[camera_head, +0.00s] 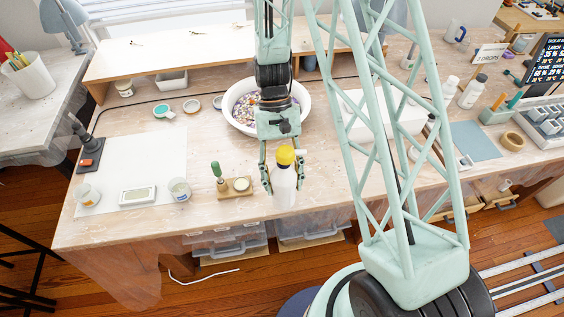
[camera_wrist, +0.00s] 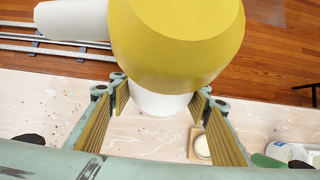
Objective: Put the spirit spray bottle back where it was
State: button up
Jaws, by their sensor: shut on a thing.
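The spray bottle has a white body (camera_head: 284,188) and a yellow head (camera_head: 285,155). My gripper (camera_head: 284,180) is shut on its body, with one finger on each side. The bottle looks upright, over or at the front part of the workbench (camera_head: 330,185); I cannot tell whether its base touches. In the wrist view the yellow head (camera_wrist: 178,40) fills the upper middle, and a white nozzle-like part (camera_wrist: 72,20) points left. The white body (camera_wrist: 158,103) shows between my gripper's ribbed fingers (camera_wrist: 160,95); its lower part is hidden.
A white bowl of colourful bits (camera_head: 240,122) stands behind my gripper. A wooden block with a green-handled tool (camera_head: 235,187) is just left. White bottles with dark caps (camera_head: 472,92) stand at the right. A blue-grey mat (camera_head: 474,140) lies right, partly behind my arm.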

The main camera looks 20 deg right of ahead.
jog(key=w+d+f, duration=0.1)
jog(key=w+d, duration=0.2)
jog(key=w, duration=0.8)
jog(key=shift+d, duration=0.25)
jog(key=shift+w+f, duration=0.1)
jog(key=shift+f, duration=1.65)
jog(key=shift+f, duration=0.2)
jog(key=o, duration=1)
jog(key=shift+o, duration=0.2)
jog(key=shift+r, duration=0.15)
jog(key=a+v, duration=0.1)
jog(key=v, duration=1.1)
jog(key=shift+d+p, duration=0.3)
jog(key=shift+d, duration=0.15)
jog(key=shift+r, duration=0.1)
